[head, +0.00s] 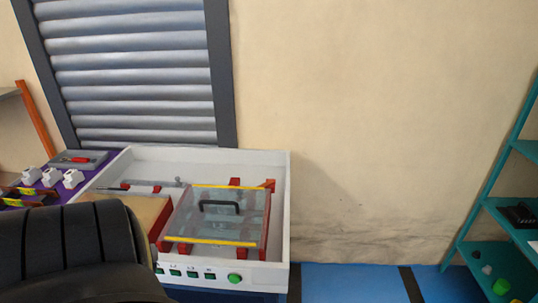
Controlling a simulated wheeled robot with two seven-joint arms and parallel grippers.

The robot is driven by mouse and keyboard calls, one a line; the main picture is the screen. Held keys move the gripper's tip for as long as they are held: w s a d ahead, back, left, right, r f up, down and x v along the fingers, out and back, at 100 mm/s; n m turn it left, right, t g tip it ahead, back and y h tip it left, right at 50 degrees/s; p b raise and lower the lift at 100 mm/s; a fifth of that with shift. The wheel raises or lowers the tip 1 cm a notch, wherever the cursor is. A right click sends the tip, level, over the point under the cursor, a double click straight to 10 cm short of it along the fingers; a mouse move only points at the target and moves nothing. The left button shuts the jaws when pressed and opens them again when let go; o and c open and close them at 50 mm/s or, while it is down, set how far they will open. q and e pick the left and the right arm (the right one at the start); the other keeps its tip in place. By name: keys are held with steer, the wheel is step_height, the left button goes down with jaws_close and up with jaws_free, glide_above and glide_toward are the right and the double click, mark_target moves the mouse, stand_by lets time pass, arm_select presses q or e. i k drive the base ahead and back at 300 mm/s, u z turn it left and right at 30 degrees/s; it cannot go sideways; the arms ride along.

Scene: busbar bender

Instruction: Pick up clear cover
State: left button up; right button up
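The clear cover (208,224) is a see-through panel with yellow strips along its far and near edges and a black handle (220,207) on top. It sits over red supports inside the white machine tray (283,200). Part of my own arm, black, fills the lower left of the head view and hides the tray's front left corner. Neither gripper shows in the head view. Nothing is seen touching the cover or its handle.
A tan block (128,212) lies left of the cover in the tray. Green buttons (235,279) line the tray's front. A purple surface with white parts (50,176) stands at left. A teal shelf (490,207) stands at right. The blue floor (350,284) between is clear.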

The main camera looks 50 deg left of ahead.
mark_target(214, 214)
steer(key=i, duration=0.4)
steer(key=u, duration=3.05)
